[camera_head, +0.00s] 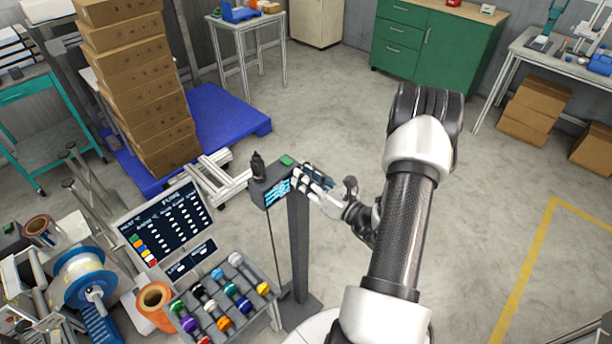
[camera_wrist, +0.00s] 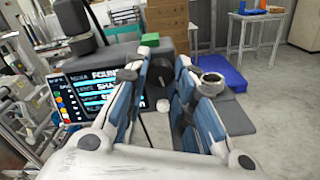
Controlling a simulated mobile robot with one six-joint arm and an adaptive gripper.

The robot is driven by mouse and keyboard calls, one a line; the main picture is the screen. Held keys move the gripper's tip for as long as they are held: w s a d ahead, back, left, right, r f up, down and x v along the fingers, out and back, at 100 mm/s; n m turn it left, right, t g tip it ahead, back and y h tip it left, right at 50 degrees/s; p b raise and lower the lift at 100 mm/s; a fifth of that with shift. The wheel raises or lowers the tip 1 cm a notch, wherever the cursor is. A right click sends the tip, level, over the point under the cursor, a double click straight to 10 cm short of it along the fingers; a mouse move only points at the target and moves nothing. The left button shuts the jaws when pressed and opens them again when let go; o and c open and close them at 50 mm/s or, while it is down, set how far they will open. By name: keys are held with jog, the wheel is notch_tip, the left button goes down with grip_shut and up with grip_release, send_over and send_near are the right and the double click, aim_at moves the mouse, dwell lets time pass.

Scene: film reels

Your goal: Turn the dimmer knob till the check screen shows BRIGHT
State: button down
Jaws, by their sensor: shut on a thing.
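A dark box on a post (camera_head: 263,196) carries the small check screen (camera_head: 278,191) with bright cyan lines. The check screen also shows in the wrist view (camera_wrist: 92,90), partly covered by my left finger. I can read only pieces of its words, and no BRIGHT among them. My gripper (camera_head: 306,178) is at the right side of this box, its fingers closed in on the dimmer knob there.
A green button (camera_head: 287,161) and a black upright fitting (camera_head: 258,166) sit on the box top. A dark board with coloured squares (camera_head: 165,225) and a tray of coloured reels (camera_head: 222,300) stand at left. Stacked cartons (camera_head: 140,90) are behind. Floor at right is clear.

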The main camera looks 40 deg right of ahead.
jog(key=shift+m, duration=0.5)
jog(key=c, duration=1.3)
grip_release()
jog(key=shift+c, duration=0.2)
jog(key=s, duration=1.2)
jog(key=shift+d, duration=0.45)
